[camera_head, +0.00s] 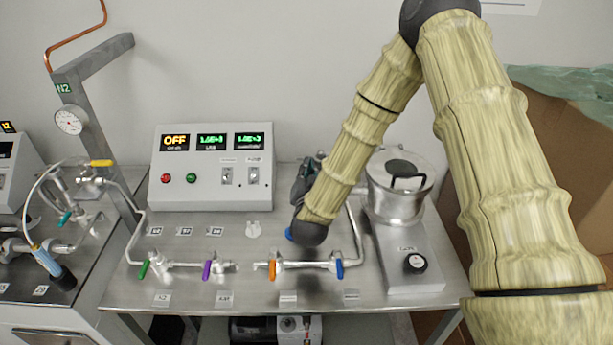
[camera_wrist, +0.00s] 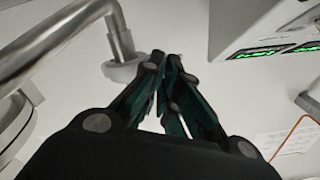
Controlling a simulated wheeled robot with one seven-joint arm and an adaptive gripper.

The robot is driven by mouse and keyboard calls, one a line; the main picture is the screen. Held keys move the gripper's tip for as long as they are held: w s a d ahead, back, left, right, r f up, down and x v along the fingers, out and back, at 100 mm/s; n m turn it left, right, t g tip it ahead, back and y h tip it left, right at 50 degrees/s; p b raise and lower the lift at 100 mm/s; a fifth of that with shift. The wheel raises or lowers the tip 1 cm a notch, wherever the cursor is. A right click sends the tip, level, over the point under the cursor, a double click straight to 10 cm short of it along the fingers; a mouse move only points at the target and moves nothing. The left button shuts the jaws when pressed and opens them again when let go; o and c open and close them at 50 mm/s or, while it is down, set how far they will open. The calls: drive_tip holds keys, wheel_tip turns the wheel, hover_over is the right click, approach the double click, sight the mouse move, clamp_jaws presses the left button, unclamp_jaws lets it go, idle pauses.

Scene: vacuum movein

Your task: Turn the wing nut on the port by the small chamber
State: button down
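The small chamber (camera_head: 395,205) is a silver lidded pot with a black handle on a steel stand at the right of the bench. A steel pipe (camera_head: 354,225) rises beside it; a pipe ending in a pale flange or clamp (camera_wrist: 122,68) shows in the wrist view. I cannot make out the wing nut; my arm covers part of the area left of the chamber. My gripper (camera_head: 312,165) is partly hidden behind my arm. In the wrist view its fingertips (camera_wrist: 164,62) are drawn together just right of the flange, with nothing visible held between them.
A control box (camera_head: 212,167) with lit displays stands left of my gripper. A pipe row with coloured valve handles, such as the orange one (camera_head: 272,270), runs along the bench front. A cardboard box (camera_head: 560,150) stands at the right.

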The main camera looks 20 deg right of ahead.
drive_tip(key=shift+r+m, duration=0.1)
drive_tip(key=shift+m, duration=0.3)
drive_tip(key=c, duration=1.9)
unclamp_jaws()
drive_tip(key=shift+d, duration=0.1)
drive_tip(key=v, duration=1.2)
drive_tip(key=shift+c, duration=0.4)
